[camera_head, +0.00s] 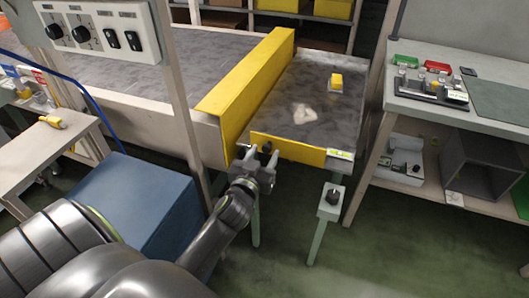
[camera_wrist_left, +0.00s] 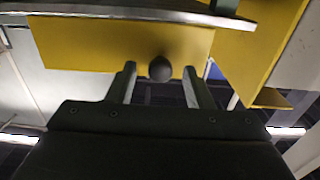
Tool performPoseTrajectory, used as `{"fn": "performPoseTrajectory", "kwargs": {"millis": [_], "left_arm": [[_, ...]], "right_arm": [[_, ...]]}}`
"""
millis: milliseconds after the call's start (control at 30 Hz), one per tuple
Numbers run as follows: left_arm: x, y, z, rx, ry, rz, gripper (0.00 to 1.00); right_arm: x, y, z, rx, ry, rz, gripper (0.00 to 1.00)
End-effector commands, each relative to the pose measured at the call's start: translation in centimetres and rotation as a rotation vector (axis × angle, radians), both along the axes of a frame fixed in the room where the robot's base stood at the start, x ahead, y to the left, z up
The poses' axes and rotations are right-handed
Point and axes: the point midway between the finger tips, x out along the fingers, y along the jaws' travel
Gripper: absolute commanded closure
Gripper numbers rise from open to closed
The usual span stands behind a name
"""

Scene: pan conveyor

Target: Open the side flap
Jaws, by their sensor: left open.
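A yellow flap panel (camera_head: 292,150) stands upright along the near edge of the grey pan, and it fills the upper part of the left wrist view (camera_wrist_left: 95,48). A dark round knob (camera_wrist_left: 160,69) shows in front of the panel. My left gripper (camera_head: 257,156) is at the panel's left end. In the left wrist view its two fingers (camera_wrist_left: 158,80) are spread, one on each side of the knob, with gaps visible. Whether the fingers reach fully past the knob is unclear. My right gripper is in neither view.
A long yellow panel (camera_head: 247,82) borders the pan (camera_head: 312,92) on the left. A small yellow block (camera_head: 337,80) and a pale patch are on the pan. A post with a dark knob (camera_head: 332,196) stands front right. A blue box (camera_head: 140,205) is left of my arm.

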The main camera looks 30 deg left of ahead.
Motion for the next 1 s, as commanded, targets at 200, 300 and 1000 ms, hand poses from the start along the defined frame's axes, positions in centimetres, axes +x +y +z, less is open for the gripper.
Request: {"fn": "performPoseTrajectory", "kwargs": {"millis": [200, 300, 1000], "left_arm": [[1.14, 0.28, 0.05, 0.001, -0.001, 0.000, 0.54], [1.18, 0.30, 0.05, 0.001, 0.000, 0.001, 0.54], [1.13, 0.28, 0.01, 0.000, 0.000, 0.000, 1.00]], "right_arm": [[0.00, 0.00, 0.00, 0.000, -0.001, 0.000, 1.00], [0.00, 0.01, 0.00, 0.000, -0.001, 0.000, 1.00], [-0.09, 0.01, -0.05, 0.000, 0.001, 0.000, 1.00]]}}
